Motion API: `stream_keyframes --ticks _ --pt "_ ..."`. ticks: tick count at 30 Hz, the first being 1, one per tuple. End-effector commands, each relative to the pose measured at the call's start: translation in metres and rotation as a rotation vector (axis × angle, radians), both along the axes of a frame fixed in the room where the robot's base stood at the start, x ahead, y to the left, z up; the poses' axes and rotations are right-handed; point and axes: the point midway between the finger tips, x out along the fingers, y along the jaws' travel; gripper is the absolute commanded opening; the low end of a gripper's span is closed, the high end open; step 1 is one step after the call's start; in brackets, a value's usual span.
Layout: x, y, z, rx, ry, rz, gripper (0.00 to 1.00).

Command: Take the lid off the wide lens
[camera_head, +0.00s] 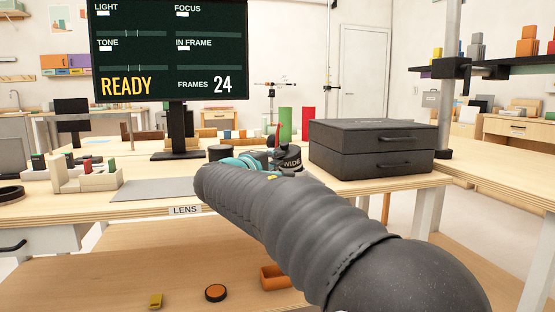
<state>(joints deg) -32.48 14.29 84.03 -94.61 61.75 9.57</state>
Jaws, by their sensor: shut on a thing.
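The wide lens (291,164) is a dark, round thing with a white WIDE label, on the wooden bench just left of the black drawer box. My gripper (277,148) is at the lens, beyond my dark, ribbed arm and its teal joint. The arm hides most of the gripper and the lens's left side. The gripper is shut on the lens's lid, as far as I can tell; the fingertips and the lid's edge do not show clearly. I cannot tell whether the lid is apart from the lens.
The black drawer box (371,147) stands close right of the lens. Green (285,122) and red (309,122) blocks stand behind it. A dark short cylinder (220,152) is to the left. A monitor (170,50) reads READY. A grey mat (157,190) lies clear at left.

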Motion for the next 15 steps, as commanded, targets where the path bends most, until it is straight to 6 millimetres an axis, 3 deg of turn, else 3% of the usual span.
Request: stream_keyframes --ticks 7,15 --pt "0.001 0.000 0.001 0.001 0.003 -0.001 0.00" --pt "0.000 0.000 0.025 -0.001 0.003 0.000 0.00"
